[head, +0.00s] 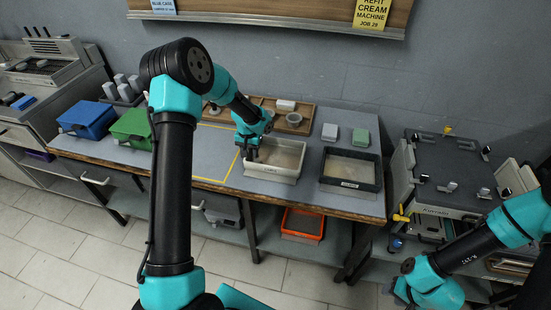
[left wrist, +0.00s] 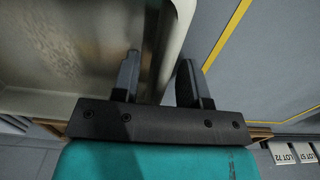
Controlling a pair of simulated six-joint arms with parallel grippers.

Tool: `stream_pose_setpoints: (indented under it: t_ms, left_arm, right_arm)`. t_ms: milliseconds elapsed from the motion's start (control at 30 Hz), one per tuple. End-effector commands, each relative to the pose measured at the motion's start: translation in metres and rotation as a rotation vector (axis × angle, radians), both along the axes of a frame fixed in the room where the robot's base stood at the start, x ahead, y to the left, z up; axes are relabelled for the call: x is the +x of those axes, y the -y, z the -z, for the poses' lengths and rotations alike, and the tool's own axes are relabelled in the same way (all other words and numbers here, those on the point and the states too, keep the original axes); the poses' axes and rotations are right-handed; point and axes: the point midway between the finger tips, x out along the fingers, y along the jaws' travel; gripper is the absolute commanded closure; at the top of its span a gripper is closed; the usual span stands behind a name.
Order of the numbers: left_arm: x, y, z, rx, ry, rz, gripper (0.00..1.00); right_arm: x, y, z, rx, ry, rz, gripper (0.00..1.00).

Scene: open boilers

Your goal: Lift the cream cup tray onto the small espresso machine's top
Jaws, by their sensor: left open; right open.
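The cream tray (head: 271,174) sits on the bench, a shallow box with pale walls and a brownish inside. My left gripper (head: 249,154) is down at its left end. In the left wrist view the open fingers (left wrist: 158,82) stand on either side of the tray's wall (left wrist: 176,35), one inside and one outside; contact is not clear. The small espresso machine (head: 428,207) stands at the right with a dark flat top (head: 440,165), which has small fittings around its edges. My right gripper (head: 402,292) is open, low in front of the machine, partly hidden by its own arm.
A black tray (head: 350,185) sits right of the cream tray. Grey (head: 330,132) and green (head: 361,138) blocks and a wooden tray (head: 308,118) lie behind. Blue (head: 87,119) and green (head: 132,127) boxes stand left. An orange bin (head: 302,225) is on the lower shelf.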

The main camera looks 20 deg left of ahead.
Motion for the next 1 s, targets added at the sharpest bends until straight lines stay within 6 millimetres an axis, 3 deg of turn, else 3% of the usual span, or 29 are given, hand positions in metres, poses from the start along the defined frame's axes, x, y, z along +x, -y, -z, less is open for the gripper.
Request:
stream_pose_setpoints:
  t_ms: [367,800,1000]
  left_arm:
    - [0.0001,0.0,-0.0007,0.0,0.0,0.0,0.6]
    - [0.0001,0.0001,-0.0008,0.0,0.0,0.0,1.0]
    - [0.0001,0.0,-0.0008,0.0,0.0,0.0,1.0]
  right_arm:
    - [0.0,0.0,0.0,0.0,0.0,0.0,0.57]
    - [0.0,0.0,0.0,0.0,0.0,0.0,0.57]
    - [0.0,0.0,0.0,0.0,0.0,0.0,0.57]
